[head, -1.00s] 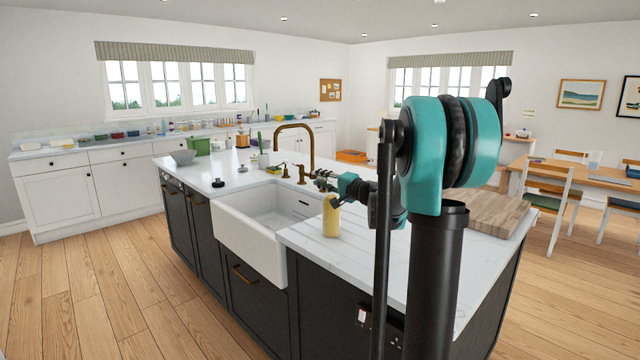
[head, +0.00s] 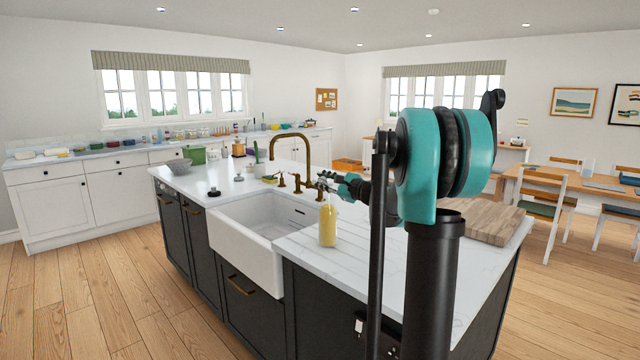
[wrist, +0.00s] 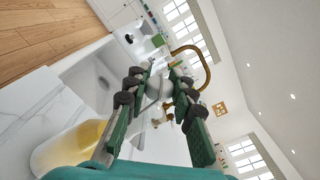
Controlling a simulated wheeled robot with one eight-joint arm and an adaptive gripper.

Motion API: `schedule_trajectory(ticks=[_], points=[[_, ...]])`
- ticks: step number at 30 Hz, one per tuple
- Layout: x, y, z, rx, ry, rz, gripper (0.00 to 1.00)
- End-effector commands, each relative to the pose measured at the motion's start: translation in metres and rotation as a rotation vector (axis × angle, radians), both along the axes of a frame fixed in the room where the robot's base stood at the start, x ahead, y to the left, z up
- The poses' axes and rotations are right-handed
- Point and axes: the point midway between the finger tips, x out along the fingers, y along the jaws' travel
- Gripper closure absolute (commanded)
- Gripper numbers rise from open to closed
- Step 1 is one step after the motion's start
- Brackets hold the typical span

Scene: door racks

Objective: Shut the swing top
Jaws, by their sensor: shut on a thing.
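The bottle (head: 328,226) holds yellow liquid and stands upright on the white worktop, right of the sink. Its body also shows at the lower left of the wrist view (wrist: 68,148). My gripper (head: 322,184) is at the top of the bottle, above its narrow neck. In the wrist view, the two green fingers with dark pads (wrist: 158,82) reach forward and close on a small pale part between them. This seems to be the swing top (wrist: 153,90), but it is small and partly hidden by the fingers. I cannot tell whether it sits on the bottle's mouth.
The white sink (head: 240,252) lies left of the bottle, with a brass tap (head: 306,140) behind it. A wooden board (head: 482,220) lies on the worktop at the right. The worktop in front of the bottle is clear.

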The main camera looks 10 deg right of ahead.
Motion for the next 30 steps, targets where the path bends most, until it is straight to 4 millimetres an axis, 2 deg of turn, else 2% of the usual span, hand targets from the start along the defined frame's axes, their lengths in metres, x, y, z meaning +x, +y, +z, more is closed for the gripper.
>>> schedule_trajectory(ticks=[15, 30], points=[[0.009, -0.013, -0.001, 0.328, 0.245, -0.001, 1.00], [0.012, -0.017, -0.002, 0.433, 0.323, -0.001, 1.00]])
